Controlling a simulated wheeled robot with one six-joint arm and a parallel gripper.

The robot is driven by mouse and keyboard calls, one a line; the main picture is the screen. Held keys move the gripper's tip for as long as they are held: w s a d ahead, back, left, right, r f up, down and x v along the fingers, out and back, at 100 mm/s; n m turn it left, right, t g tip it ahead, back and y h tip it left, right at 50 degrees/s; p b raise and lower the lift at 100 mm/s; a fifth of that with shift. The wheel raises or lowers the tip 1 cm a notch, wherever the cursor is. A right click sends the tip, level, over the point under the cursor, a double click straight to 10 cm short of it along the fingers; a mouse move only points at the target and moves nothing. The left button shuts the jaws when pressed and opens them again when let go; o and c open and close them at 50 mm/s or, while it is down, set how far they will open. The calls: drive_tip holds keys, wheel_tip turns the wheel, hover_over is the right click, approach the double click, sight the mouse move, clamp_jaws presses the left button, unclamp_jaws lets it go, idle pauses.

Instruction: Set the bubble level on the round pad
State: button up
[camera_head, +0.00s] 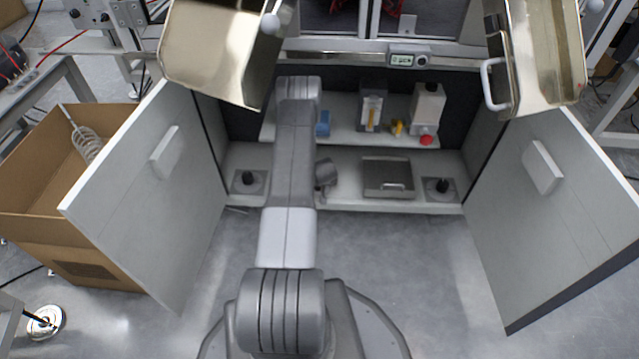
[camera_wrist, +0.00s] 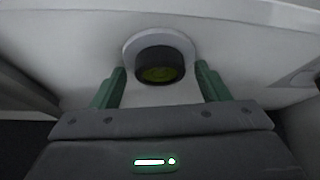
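The bubble level (camera_wrist: 160,74) is a short black cylinder with a yellow-green vial face, seen in the wrist view. It appears to stand on the round pad (camera_wrist: 160,34), a pale disc whose rim shows behind and beside it. My gripper (camera_wrist: 160,67) has green fingers, one on each side of the level, with a visible gap on both sides. It is open and not touching the level. In the head view my arm reaches into the cabinet and hides the gripper, the level and the pad.
The cabinet's doors stand open at left (camera_head: 145,200) and right (camera_head: 555,210). The upper shelf (camera_head: 345,132) holds a blue item (camera_head: 322,123), a dispenser (camera_head: 371,108) and a white bottle (camera_head: 428,108). A metal case (camera_head: 388,176) lies on the lower shelf.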

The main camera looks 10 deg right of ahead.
drive_tip(key=shift+r+p, duration=0.35)
drive_tip(key=shift+r, duration=0.05)
drive_tip(key=p+v, duration=0.2)
drive_tip(key=v, duration=0.3)
drive_tip(key=shift+s+r, duration=0.2)
drive_tip(key=shift+r, duration=0.1)
drive_tip(key=shift+s+r, duration=0.4)
drive_tip(key=shift+r, duration=0.15)
